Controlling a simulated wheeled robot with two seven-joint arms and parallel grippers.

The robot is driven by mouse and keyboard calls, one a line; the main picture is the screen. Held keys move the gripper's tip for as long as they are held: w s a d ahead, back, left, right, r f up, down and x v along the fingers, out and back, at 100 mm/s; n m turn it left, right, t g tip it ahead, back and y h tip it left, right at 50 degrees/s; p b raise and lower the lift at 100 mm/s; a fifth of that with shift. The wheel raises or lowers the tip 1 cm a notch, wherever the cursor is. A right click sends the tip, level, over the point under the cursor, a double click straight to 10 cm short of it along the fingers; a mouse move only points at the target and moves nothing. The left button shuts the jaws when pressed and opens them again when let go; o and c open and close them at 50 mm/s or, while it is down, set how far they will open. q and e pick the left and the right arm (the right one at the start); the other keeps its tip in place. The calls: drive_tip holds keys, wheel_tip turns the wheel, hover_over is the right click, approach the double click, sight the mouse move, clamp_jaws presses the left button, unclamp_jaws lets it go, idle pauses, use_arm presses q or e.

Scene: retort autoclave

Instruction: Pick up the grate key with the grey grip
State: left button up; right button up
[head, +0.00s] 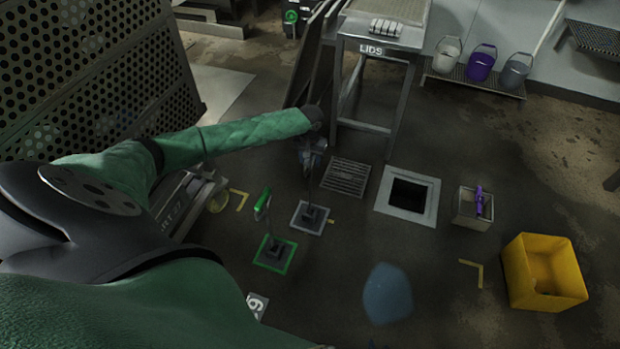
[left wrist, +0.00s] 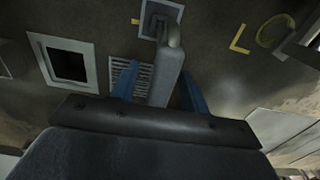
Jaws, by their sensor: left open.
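The grate key with the grey grip stands in a grey-framed floor holder (head: 310,217) in the head view. Its grey grip (left wrist: 167,76) shows in the left wrist view between the two blue fingers of my left gripper (left wrist: 158,88). The fingers are open, one on each side of the grip, with a gap visible on the right side. In the head view my left gripper (head: 311,158) is above the holder and partly hides the grip. A second key with a green grip (head: 263,203) stands in a green-framed holder (head: 275,252) to the left. My right gripper is out of view.
A floor grate (head: 346,177) and an open square pit (head: 408,196) lie to the right. A purple-gripped tool (head: 479,201) sits in a box (head: 473,209). A yellow bin (head: 543,272) stands at right. The LIDS table (head: 381,46) stands close behind my left gripper.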

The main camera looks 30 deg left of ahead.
use_arm(q)
drive_tip(key=shift+f+p, duration=0.2)
drive_tip(key=shift+p, duration=0.4)
idle(0.9)
clamp_jaws()
